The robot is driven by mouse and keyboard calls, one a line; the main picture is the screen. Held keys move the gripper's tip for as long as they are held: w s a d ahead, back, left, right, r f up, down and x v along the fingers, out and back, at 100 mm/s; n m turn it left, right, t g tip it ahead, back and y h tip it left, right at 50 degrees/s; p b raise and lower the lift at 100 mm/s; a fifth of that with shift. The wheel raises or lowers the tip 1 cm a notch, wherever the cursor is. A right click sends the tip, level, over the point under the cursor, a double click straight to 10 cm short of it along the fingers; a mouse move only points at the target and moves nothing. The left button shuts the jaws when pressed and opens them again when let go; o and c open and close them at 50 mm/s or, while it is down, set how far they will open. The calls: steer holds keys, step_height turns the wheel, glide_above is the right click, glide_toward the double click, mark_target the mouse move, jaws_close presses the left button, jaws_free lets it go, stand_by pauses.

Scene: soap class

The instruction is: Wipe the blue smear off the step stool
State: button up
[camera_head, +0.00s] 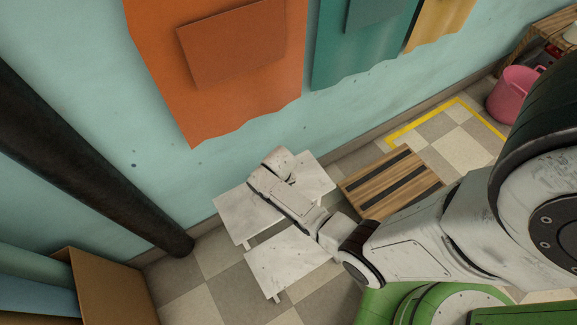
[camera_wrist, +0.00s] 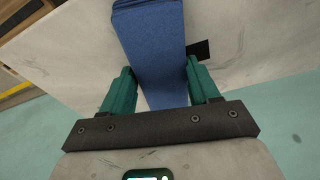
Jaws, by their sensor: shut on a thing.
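The white step stool (camera_head: 290,262) stands on the tiled floor by the wall in the head view, with my arm across its middle. Its pale surface, with thin grey marks, also fills much of the wrist view (camera_wrist: 245,30). My gripper (camera_wrist: 158,75) has teal fingers shut on a blue folded cloth-like pad (camera_wrist: 150,40). The pad reaches out past the fingertips over the pale surface; I cannot tell whether it touches. My wrist hides the fingers and pad in the head view. I see no blue smear on the visible parts of the stool.
A slatted wooden platform (camera_head: 390,183) stands close to the right of the stool. A pink bucket (camera_head: 513,95) is farther right, past yellow floor tape (camera_head: 455,101). A dark pole (camera_head: 120,195) and a brown box (camera_head: 110,290) are at left. Orange sheets (camera_head: 215,90) hang on the wall.

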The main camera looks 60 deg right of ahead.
steer(key=shift+s+d, duration=0.65)
steer(key=shift+d, duration=0.3)
step_height(320, 180, up, 3)
steer(key=shift+d+f+p, duration=0.1)
steer(key=shift+f+p, duration=0.1)
steer(key=shift+p, duration=0.75)
steer(key=shift+r+p, duration=2.4)
steer(key=shift+r, duration=0.35)
